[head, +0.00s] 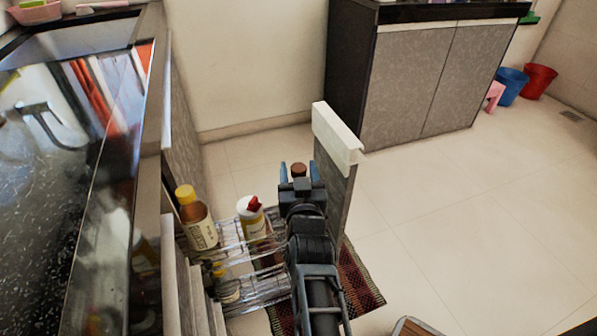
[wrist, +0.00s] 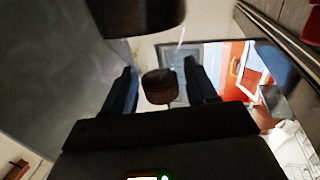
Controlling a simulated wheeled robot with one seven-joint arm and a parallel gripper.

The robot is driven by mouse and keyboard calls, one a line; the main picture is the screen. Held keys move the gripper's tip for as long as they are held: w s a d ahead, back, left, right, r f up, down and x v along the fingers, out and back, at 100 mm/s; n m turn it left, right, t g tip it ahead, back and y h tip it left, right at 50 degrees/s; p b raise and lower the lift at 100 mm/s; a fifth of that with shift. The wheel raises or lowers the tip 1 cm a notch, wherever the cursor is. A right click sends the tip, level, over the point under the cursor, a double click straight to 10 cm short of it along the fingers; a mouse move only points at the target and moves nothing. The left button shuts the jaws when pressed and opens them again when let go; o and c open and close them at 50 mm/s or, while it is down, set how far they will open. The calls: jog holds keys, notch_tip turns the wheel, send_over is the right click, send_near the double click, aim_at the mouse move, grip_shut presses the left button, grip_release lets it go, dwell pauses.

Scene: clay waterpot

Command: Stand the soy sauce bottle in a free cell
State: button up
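My gripper (head: 299,172) is over the far end of the pull-out wire rack (head: 268,287), beside its front panel (head: 335,140). A brown round cap (head: 298,169) shows between its two fingers. It also shows in the wrist view (wrist: 158,87), with small gaps beside both fingers. The body under this cap is hidden by my gripper, so I cannot tell whether it is the soy sauce bottle or whether the fingers touch it. A yellow-capped bottle (head: 203,233) and a white red-capped bottle (head: 255,226) stand on the rack. The cells are mostly hidden.
A dark glossy counter (head: 60,180) runs along the left of the rack. Smaller bottles (head: 226,285) stand lower in the rack. A grey cabinet (head: 410,85) stands at the back.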

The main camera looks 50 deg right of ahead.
jog(key=shift+o, duration=1.1)
jog(key=shift+f, duration=0.1)
jog(key=shift+s+a, duration=0.1)
jog(key=p+v, duration=0.1)
jog(key=v, duration=0.6)
jog(key=shift+s+a, duration=0.2)
